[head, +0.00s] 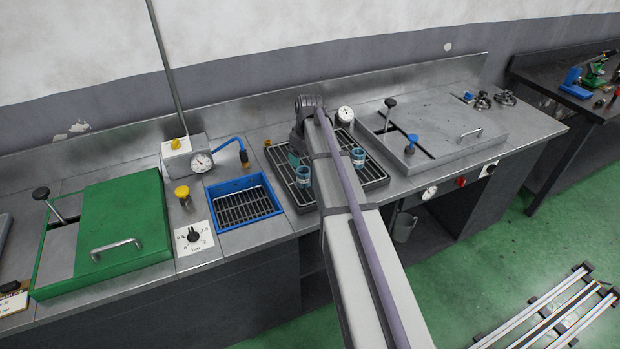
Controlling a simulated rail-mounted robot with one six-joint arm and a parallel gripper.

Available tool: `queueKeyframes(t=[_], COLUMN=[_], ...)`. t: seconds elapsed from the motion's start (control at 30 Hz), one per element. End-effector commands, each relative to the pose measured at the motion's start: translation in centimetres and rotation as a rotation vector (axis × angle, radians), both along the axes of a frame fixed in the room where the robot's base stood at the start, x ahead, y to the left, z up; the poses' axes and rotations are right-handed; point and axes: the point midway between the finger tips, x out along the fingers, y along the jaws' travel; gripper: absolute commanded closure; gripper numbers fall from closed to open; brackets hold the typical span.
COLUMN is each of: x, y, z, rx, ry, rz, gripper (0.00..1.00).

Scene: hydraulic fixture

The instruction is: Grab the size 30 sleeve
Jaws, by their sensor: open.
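Two teal sleeves with pale bands stand on the dark slatted rack: one at the left (303,176) and one at the right (358,157). No size number is readable on either, so I cannot tell which is size 30. My gripper (296,146) is at the far end of my arm, over the back left of the rack, beyond the left sleeve. It is open. The arm hides most of the gripper and the middle of the rack. A small teal patch (293,158) shows just below the gripper; I cannot tell what it is.
The slatted rack (376,182) sits in the steel bench. A dial gauge (345,114) stands behind it. A blue-rimmed grated basin (241,186), blue spout (232,143) and green lidded box (120,220) are to the left. A steel cover (445,120) is to the right.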

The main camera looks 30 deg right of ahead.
Motion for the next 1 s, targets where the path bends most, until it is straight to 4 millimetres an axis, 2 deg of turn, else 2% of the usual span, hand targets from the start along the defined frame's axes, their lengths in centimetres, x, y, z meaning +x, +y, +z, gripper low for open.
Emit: queueKeyframes(t=[0.03,0.13,0.2,0.37,0.47,0.63,0.7,0.9,1.0], x=[0.1,0.4,0.5,0.5,0.6,0.8,0.9,0.9,0.9], y=[0.0,0.1,0.2,0.2,0.2,0.2,0.2,0.2,0.2], z=[-1.9,-4.2,-5.0,-5.0,-6.4,-9.9,-10.3,-9.8,-9.8], rx=[0.000,0.000,0.000,0.000,0.000,0.000,0.000,0.000,0.000], ry=[0.000,0.000,0.000,0.001,0.001,0.001,0.001,0.001,0.001], rz=[0.000,-0.001,-0.001,-0.002,-0.002,-0.002,-0.002,-0.002,-0.002], gripper=[0.16,0.16,0.16,0.16,0.16,0.16,0.16,0.16,0.25])
